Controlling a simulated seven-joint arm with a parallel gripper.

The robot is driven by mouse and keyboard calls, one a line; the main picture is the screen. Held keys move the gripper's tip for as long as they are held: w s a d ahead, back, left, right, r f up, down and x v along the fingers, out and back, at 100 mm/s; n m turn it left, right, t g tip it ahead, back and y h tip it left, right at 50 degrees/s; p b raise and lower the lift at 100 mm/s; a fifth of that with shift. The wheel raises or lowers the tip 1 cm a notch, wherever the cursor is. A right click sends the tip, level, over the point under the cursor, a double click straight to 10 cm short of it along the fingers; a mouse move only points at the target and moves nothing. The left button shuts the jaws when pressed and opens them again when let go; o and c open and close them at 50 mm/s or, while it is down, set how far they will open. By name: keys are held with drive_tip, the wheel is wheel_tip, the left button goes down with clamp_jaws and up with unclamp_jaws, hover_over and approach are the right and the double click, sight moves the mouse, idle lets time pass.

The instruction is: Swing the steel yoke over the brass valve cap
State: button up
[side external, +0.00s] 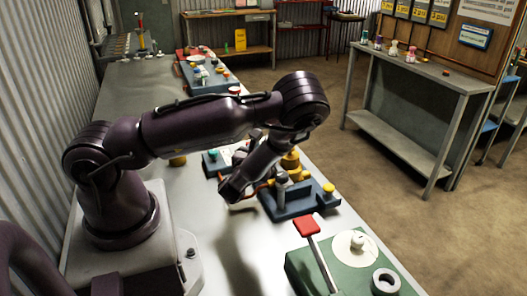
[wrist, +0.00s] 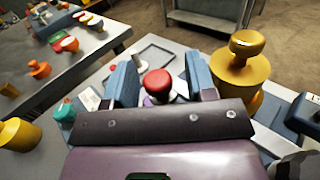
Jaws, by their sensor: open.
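The brass valve cap (side external: 290,160) stands at the back of a dark blue base (side external: 301,211) in the side view. In the wrist view the brass cap (wrist: 236,75), a wide body with a round knob on top, stands right of the jaws. A grey metal piece on the base (side external: 282,180) may be the steel yoke; I cannot make out its shape. My gripper (side external: 232,190) hangs at the left of the base. In the wrist view my gripper's jaws (wrist: 160,80) are apart, with a red knob (wrist: 157,83) showing between them; I cannot tell its distance.
A green board (side external: 305,268) with a red-ended lever (side external: 307,226) and a white disc (side external: 352,246) lies at the front right. A yellow knob (side external: 328,187) rises from the blue base's right side. More fixtures (side external: 208,75) stand farther along the bench.

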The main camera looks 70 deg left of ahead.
drive_tip(key=v, duration=1.3)
